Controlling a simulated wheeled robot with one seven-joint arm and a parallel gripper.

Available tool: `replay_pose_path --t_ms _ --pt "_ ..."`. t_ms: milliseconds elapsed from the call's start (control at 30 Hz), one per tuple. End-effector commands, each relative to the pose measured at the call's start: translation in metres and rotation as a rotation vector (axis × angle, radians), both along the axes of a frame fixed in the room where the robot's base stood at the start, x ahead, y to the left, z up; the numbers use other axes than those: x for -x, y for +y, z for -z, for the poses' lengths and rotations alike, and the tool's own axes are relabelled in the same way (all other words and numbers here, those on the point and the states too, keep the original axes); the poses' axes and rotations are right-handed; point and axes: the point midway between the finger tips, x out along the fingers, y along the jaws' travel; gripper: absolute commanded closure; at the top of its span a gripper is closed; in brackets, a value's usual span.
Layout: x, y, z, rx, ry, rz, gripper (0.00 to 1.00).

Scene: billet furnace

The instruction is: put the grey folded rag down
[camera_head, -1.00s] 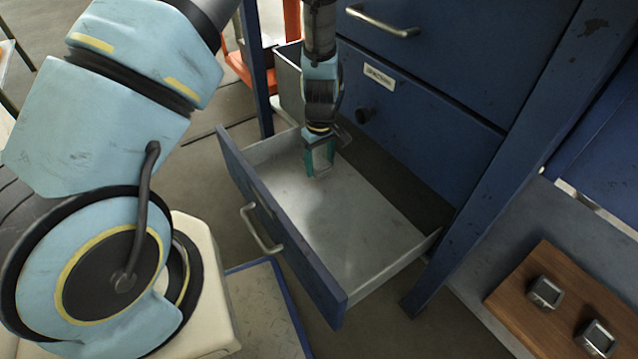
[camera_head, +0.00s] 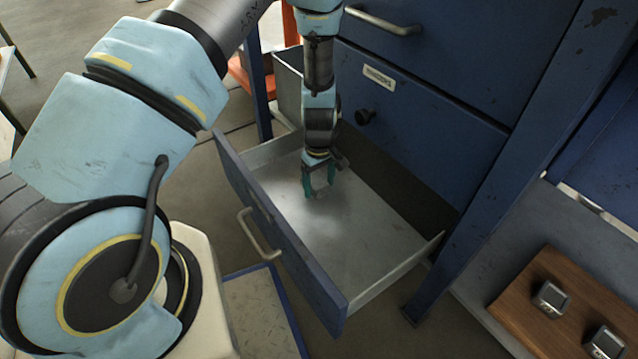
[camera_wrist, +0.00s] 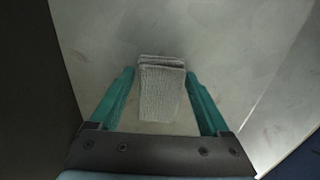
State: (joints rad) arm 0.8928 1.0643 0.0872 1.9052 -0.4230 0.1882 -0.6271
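The grey folded rag (camera_wrist: 162,90) lies between the two teal fingers of my gripper (camera_wrist: 161,76) in the wrist view. Narrow gaps show between the rag and the fingers, so my gripper looks open around it. In the head view my gripper (camera_head: 320,180) points down inside the open drawer (camera_head: 370,245), low over its pale metal floor. The rag is small and mostly hidden there by the fingers; it appears to be at or close to the drawer floor.
The blue cabinet (camera_head: 430,120) rises right behind the drawer. The drawer's blue front with its handle (camera_head: 260,235) stands on the near left side. The drawer floor around the gripper is clear. A wooden board (camera_head: 530,310) with two small metal pieces lies at the lower right.

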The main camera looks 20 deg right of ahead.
Motion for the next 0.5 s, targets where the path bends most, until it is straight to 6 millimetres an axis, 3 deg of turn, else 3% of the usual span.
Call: replay_pose_path --t_ms 133,367,500 --pt "0.000 0.001 0.000 -0.001 0.001 0.000 0.03" --pt "0.000 0.001 0.000 -0.002 0.001 0.000 0.03" --pt "0.000 0.000 -0.010 0.000 0.000 0.000 0.03"
